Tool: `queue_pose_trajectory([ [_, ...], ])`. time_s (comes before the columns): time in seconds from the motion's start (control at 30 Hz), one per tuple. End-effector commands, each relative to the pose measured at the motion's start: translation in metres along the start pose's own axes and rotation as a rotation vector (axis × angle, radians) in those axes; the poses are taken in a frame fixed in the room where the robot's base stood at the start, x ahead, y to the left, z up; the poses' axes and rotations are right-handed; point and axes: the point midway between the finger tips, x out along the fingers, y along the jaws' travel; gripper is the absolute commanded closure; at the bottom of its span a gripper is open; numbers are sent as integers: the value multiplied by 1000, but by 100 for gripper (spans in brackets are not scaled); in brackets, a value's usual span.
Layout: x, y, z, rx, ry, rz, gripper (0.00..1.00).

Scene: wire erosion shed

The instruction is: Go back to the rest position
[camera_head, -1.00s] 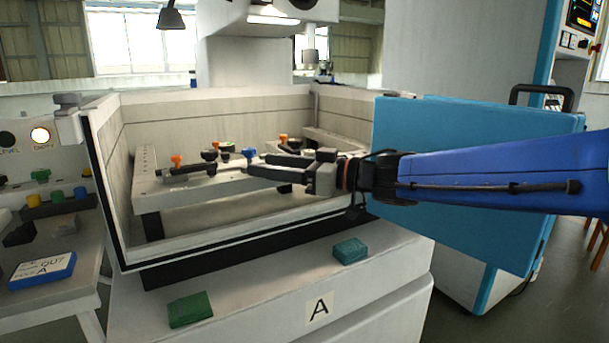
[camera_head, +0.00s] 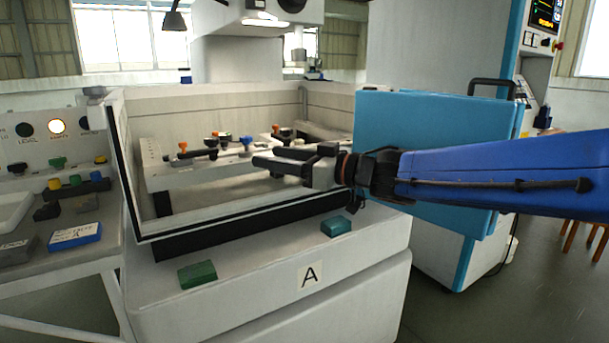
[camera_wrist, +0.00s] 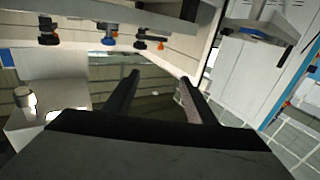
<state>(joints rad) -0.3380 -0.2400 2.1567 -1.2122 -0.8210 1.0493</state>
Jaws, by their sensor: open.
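My gripper (camera_head: 288,159) reaches in from the right in the head view, at the end of my blue arm. Its two dark fingers are apart with nothing between them. They point left, in front of the machine's work tank (camera_head: 228,228) marked A. In the wrist view the fingers of my gripper (camera_wrist: 160,88) also stand apart and empty. Inside the tank, clamps with orange and blue knobs sit on a pale fixture frame (camera_head: 158,180). The gripper hides part of the frame's right side.
A green block (camera_head: 197,274) and a teal block (camera_head: 336,226) lie on the ledge before the tank. The open blue door (camera_head: 440,125) stands behind my arm. A side bench at left holds a blue-edged label block (camera_head: 75,236) and knobs. Floor shows at lower right.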

Motion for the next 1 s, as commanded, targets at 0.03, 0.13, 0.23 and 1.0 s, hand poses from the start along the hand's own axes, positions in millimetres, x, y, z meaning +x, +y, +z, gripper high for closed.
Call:
queue_pose_trajectory([
  [0.03,-5,7,0,-4,0,35,49],
  [0.13,-17,23,-1,-14,-4,116,49],
  [0.23,-34,43,1,-22,-14,213,49],
  [1.0,-363,67,184,315,-696,1096,49],
])
